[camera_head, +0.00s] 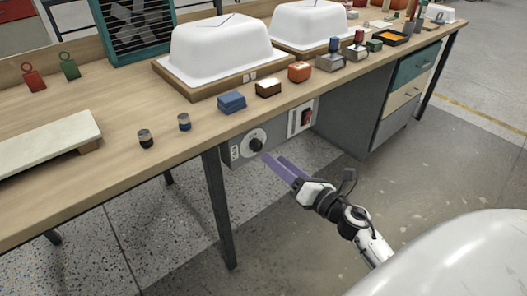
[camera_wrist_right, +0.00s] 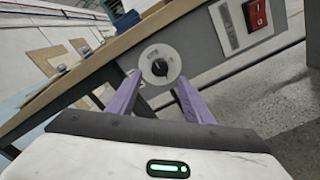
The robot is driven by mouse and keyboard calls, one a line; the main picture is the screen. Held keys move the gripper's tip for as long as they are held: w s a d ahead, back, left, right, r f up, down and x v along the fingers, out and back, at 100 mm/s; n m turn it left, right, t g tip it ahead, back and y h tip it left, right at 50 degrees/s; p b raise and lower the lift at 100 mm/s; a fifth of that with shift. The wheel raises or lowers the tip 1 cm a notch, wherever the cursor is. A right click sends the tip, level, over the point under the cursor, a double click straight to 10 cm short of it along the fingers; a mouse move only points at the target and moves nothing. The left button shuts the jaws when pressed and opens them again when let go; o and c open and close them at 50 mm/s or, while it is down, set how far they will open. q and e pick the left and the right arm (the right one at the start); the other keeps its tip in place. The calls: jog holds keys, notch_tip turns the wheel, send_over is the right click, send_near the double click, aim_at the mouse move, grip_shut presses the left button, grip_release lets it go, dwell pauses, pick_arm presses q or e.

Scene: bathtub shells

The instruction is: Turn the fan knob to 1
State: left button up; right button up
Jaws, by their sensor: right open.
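The fan knob (camera_head: 255,145) is a small black knob on a round pale dial, on a grey panel under the table's front edge. In the right wrist view the knob (camera_wrist_right: 159,68) shows ahead, between and beyond the fingertips. My right gripper (camera_head: 272,159) has purple fingers, which are apart with nothing between them. Its tips are close to the dial at its lower right; I cannot tell whether they touch. The dial's numbers are too small to read. A teal fan (camera_head: 143,28) stands at the table's back. My left gripper is not in view.
A red switch (camera_head: 306,117) sits on the panel right of the knob. The wooden table (camera_head: 110,185) carries white tub shells (camera_head: 220,45), small coloured blocks (camera_head: 232,102) and two small cylinders (camera_head: 184,121). A dark table leg (camera_head: 218,205) stands left of the knob. The floor in front is clear.

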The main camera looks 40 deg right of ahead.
aim_at(259, 148)
jog(key=w, duration=0.6)
jog(key=shift+w+a, duration=0.3)
jog(key=c, duration=1.1)
